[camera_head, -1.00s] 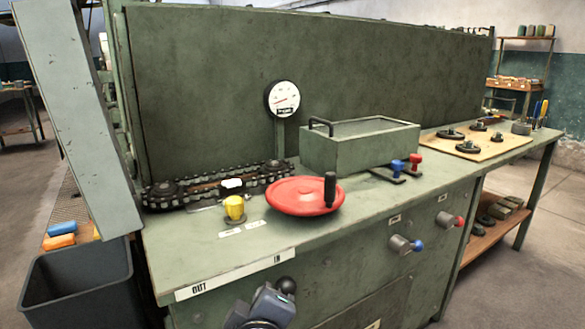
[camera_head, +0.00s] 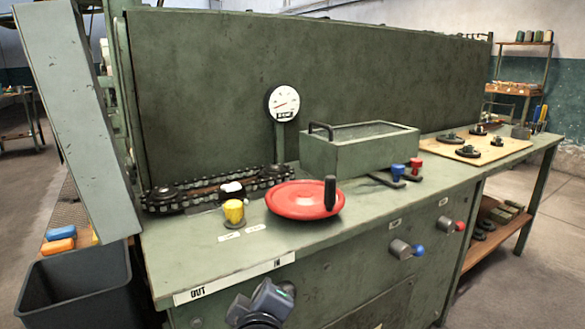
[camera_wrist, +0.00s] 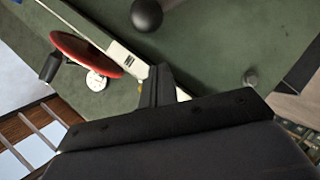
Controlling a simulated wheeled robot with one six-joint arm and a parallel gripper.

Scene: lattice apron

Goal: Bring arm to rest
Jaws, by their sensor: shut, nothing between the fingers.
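My gripper (camera_wrist: 160,88) shows in the wrist view as dark fingers close together, with nothing between them. It is in front of the green bench's front panel (camera_wrist: 215,45), near a black ball knob (camera_wrist: 147,14). In the head view, a dark grey part of my arm (camera_head: 262,303) stands at the bottom, below the bench's front edge. It partly covers the ball knob there. The fingers cannot be made out in the head view.
The bench top (camera_head: 200,262) carries a red handwheel (camera_head: 300,200), a yellow knob (camera_head: 233,211), a chain loop and a green box (camera_head: 360,150). Blue (camera_head: 417,250) and red (camera_head: 460,226) knobs stick out of the front. A dark bin (camera_head: 75,285) stands at the left.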

